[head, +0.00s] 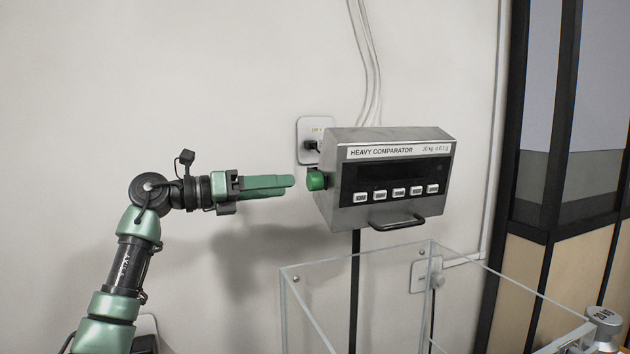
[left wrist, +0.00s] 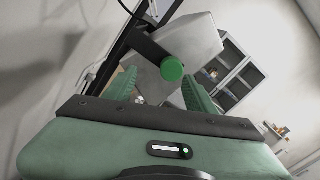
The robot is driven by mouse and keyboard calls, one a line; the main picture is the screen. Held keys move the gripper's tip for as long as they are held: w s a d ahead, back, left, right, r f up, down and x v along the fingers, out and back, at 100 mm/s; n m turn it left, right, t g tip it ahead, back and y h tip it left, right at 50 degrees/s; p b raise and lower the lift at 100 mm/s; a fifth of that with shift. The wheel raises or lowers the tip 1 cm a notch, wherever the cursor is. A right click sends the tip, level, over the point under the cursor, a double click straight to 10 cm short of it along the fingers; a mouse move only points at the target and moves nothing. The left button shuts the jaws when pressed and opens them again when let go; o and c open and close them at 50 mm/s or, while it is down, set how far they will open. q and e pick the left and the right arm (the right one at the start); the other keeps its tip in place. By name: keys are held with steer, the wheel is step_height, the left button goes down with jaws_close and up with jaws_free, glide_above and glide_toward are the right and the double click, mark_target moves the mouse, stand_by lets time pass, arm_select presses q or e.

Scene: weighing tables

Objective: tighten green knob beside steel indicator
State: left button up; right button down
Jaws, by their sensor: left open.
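The steel indicator (head: 395,180), labelled "HEAVY COMPARATOR", is mounted at the wall with a dark display and a row of white buttons. The green knob (head: 316,180) sticks out of its left side. My left gripper (head: 292,182) points right at the knob, its fingertips a short gap away from it. In the left wrist view the knob (left wrist: 172,69) shows between and beyond the two green fingers (left wrist: 160,90), which are apart with nothing between them. The indicator's grey side (left wrist: 190,38) shows behind the knob. My right gripper is not in view.
A clear-walled enclosure (head: 360,290) stands below and right of the indicator. A metal weight (head: 603,322) is at the lower right. A wall socket with a plug (head: 312,138) and cables are behind the indicator. The wall left of the knob is clear around my arm.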

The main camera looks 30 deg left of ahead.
mark_target(309, 182)
arm_select(q)
steer(key=shift+s+d+r+p, duration=0.1)
steer(key=shift+d+r+p, duration=0.35)
steer(key=shift+d, duration=0.2)
steer(key=shift+s+d+r+p, duration=0.1)
steer(key=shift+d+r+p, duration=0.25)
steer(key=shift+d, duration=0.25)
steer(key=shift+p+x, duration=0.5)
steer(key=shift+x, duration=0.75)
steer(key=shift+w+d+f, duration=0.2)
steer(key=shift+w+d, duration=0.05)
steer(key=shift+w, duration=0.3)
steer(key=shift+w+d+f, duration=0.2)
steer(key=shift+w+f, duration=0.05)
steer(key=shift+w, duration=0.3)
steer(key=shift+s+r, duration=0.1)
steer(key=shift+s, duration=0.05)
jaws_close()
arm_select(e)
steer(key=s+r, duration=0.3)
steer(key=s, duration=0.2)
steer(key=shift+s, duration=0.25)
